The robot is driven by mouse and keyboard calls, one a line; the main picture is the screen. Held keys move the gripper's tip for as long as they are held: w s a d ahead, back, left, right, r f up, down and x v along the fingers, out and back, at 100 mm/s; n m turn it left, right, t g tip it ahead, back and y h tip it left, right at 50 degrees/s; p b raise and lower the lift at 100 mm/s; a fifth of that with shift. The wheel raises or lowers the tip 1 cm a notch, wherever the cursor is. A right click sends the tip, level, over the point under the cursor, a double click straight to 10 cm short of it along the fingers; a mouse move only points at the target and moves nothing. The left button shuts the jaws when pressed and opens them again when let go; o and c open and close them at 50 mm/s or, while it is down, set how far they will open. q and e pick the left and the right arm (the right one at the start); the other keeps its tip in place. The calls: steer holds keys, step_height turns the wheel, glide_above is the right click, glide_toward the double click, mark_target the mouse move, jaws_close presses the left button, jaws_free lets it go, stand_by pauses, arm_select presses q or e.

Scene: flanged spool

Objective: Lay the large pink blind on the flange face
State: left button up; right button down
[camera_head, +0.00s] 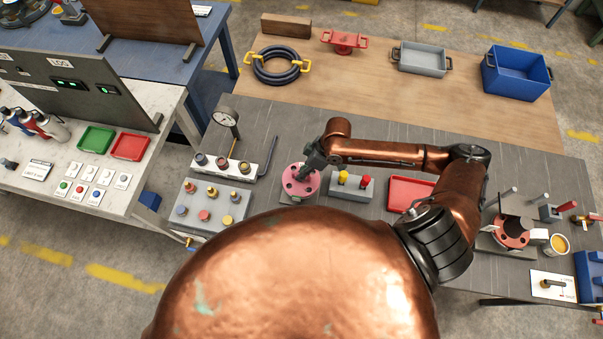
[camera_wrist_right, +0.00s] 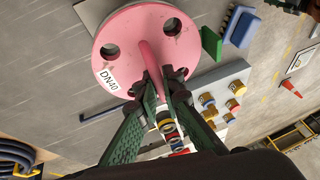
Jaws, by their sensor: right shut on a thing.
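The large pink blind (camera_head: 297,187) is a round disc with bolt holes, left of the table's middle. In the wrist view the blind (camera_wrist_right: 122,65) shows a DN40 label and a bar handle. My right gripper (camera_head: 313,163) is shut on this handle, and its green-black fingers (camera_wrist_right: 163,88) close around it. I cannot tell whether the disc touches the table. The flanged spool's red-pink flange face (camera_head: 514,240) with bolt holes is at the right end of the table, well away from the blind. My left gripper is not in view.
A grey block with yellow and red pegs (camera_head: 351,186) and a red tray (camera_head: 408,192) lie between blind and flange. Left are fitting racks (camera_head: 211,204) and a gauge (camera_head: 226,118). A yellow-topped tin (camera_head: 557,245) and upright rods stand near the flange.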

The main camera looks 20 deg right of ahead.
steer(key=c, duration=2)
jaws_free()
steer(key=shift+a, duration=0.1)
steer(key=shift+s+f, duration=0.1)
steer(key=v, duration=1.2)
